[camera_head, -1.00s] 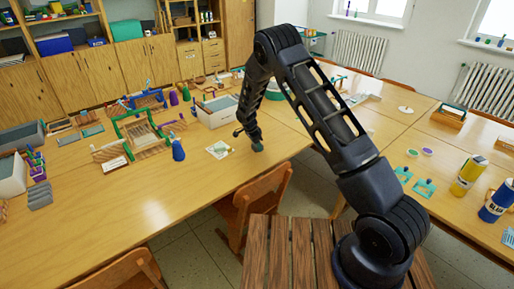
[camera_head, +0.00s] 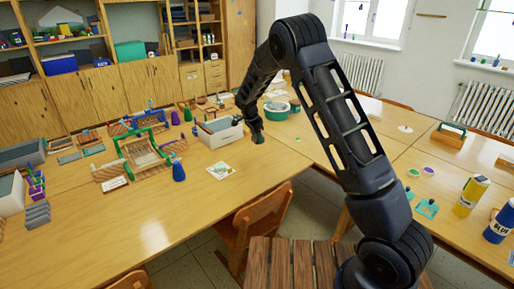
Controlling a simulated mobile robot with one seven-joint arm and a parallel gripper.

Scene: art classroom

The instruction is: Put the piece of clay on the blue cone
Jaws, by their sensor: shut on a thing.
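The blue cone (camera_head: 179,172) stands upright on the long wooden table, in front of the green-framed wooden rack. My gripper (camera_head: 257,136) is to the right of the cone and farther back, beside the white box. It points down and appears raised above the tabletop. It is shut on a small dark grey-green piece at its tip, which looks like the piece of clay (camera_head: 258,140). The piece is small and its shape is hard to make out. The fingers are small and dark at this distance.
A patterned card (camera_head: 220,170) lies between cone and gripper. A white box (camera_head: 218,133) stands just left of my gripper. A green-framed rack (camera_head: 143,152) and purple cones (camera_head: 175,118) stand behind the blue cone.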

